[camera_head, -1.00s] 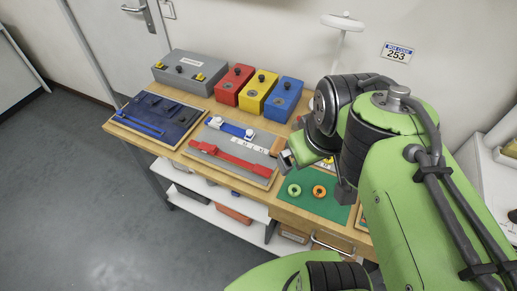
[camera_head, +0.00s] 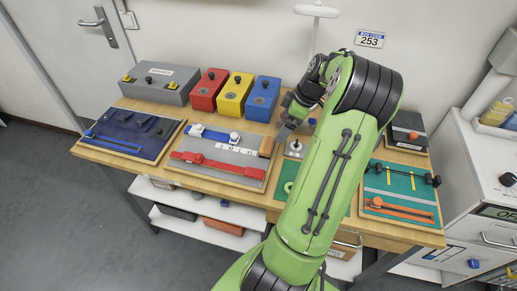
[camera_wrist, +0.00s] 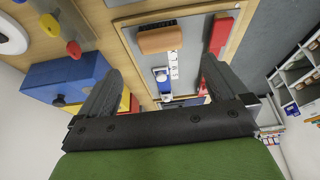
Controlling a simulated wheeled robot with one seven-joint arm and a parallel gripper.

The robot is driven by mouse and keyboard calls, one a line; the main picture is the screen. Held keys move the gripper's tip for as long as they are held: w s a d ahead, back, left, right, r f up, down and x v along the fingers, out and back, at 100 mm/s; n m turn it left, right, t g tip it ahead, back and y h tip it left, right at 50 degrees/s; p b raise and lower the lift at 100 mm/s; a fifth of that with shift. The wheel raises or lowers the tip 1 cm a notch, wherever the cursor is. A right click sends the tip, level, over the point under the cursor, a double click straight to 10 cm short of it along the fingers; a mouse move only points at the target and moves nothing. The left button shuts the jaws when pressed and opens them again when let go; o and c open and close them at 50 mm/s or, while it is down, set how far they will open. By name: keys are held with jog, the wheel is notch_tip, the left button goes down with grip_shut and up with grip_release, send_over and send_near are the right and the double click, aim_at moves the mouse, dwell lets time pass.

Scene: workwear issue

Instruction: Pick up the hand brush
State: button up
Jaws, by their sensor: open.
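The hand brush (camera_head: 266,147), a small brown wooden block, lies at the right end of the grey board (camera_head: 215,165), beside a strip of white lettered tags. In the wrist view the brush (camera_wrist: 160,38) shows near the top, with a dark bristle edge along one side. My gripper (camera_head: 285,130) is just to the upper right of the brush in the head view, above the table. In the wrist view my gripper (camera_wrist: 160,75) is open and empty, its two fingers spread apart; the brush appears beyond the gap between them, apart from both.
Red (camera_head: 208,90), yellow (camera_head: 235,94) and blue (camera_head: 262,98) boxes stand behind the board, the blue one close to my gripper. A green mat (camera_head: 400,182) is at right.

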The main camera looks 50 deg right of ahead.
aim_at(268, 144)
jog(key=b+x, duration=0.1)
jog(key=x, duration=1.1)
jog(key=shift+w+b, duration=0.1)
jog(key=shift+b, duration=0.3)
jog(key=shift+a, duration=0.1)
jog(key=c, duration=0.8)
notch_tip(268, 144, up, 10)
jog(key=shift+r+p, duration=0.1)
jog(key=shift+p, duration=0.8)
